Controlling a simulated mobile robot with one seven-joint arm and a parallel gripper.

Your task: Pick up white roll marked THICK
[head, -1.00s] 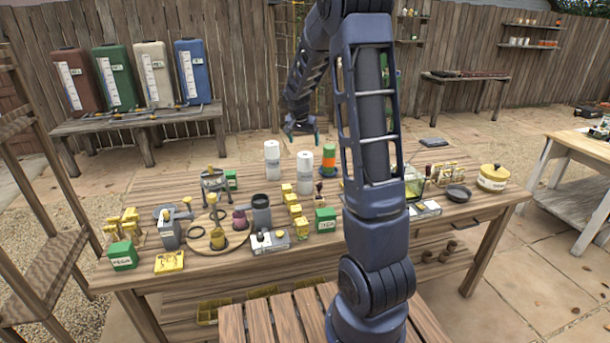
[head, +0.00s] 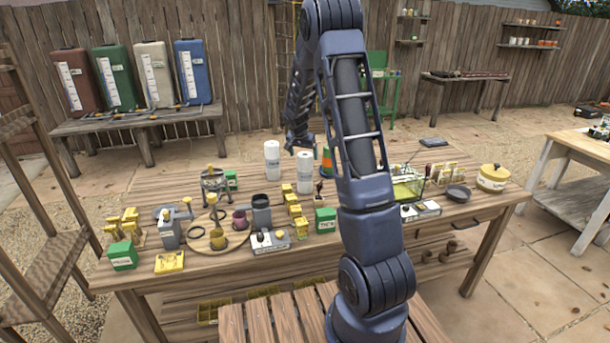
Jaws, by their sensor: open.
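Two white rolls stand upright at the back of the workbench. The left roll (head: 272,162) is farther back, and the right roll (head: 304,174) is a little nearer. Both have small printing that is too small to read, so I cannot tell which is marked THICK. My gripper (head: 301,150) points down just above or behind the top of the right roll, open and empty. I cannot tell the exact gap between its fingers and that roll.
An orange and green roll (head: 327,163) stands right of the white rolls, partly hidden by my arm. Yellow blocks (head: 291,203), a green box (head: 325,220) and a round wooden board (head: 231,240) lie nearer. A yellow lidded pot (head: 493,178) stands at the right.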

